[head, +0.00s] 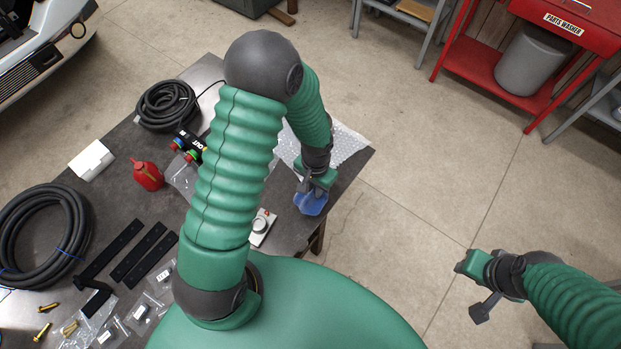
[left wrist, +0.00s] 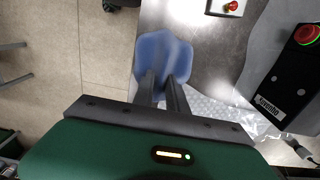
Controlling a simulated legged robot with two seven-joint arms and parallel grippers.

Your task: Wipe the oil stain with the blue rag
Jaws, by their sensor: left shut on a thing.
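The blue rag (head: 312,204) is at the table's right edge, under my left gripper (head: 307,187). In the left wrist view, the rag (left wrist: 153,50) is bunched around the fingertips of the left gripper (left wrist: 163,82), which is shut on it. The rag is over the dark grey table top (head: 115,160) and reaches its edge; I cannot tell whether it touches the surface. I cannot make out an oil stain; the rag or my arm may hide it.
Bubble wrap (head: 347,141) lies beside the rag. A small white box with a round knob (head: 262,226), a red can (head: 147,175), black hose coils (head: 168,105), black strips (head: 138,252) and bolts crowd the table.

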